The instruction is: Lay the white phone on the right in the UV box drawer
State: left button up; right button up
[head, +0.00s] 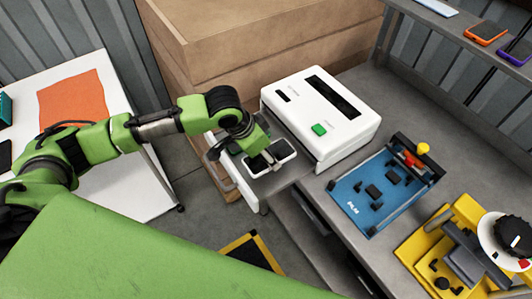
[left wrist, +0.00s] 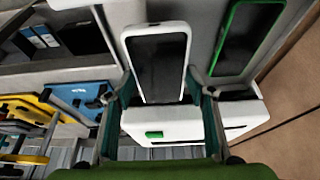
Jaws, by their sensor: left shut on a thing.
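The white phone (left wrist: 157,45), with a dark screen, is between the fingers of my left gripper (left wrist: 160,80) in the left wrist view. My left gripper (head: 264,151) is shut on it. In the head view the white phone (head: 284,150) is over the grey tray of the pulled-out drawer (head: 237,178), partly covered by the gripper. I cannot tell whether it touches the tray. The UV box (head: 330,125) is white with a green button. A green-edged phone (left wrist: 247,38) lies beside the white phone in the left wrist view. My right gripper is not in view.
A blue board (head: 372,195) and a yellow device with a dial (head: 455,250) are on the grey bench to the right. A shelf at upper right holds an orange phone (head: 486,32) and a purple phone (head: 517,52). Cardboard cartons (head: 240,45) stand behind the drawer.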

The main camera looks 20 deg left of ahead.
pick_arm(q)
jog(key=shift+f+b, duration=1.65)
jog(key=shift+f, duration=0.75)
jog(key=shift+f, duration=0.2)
jog(key=o, duration=1.3)
jog(key=v, duration=1.2)
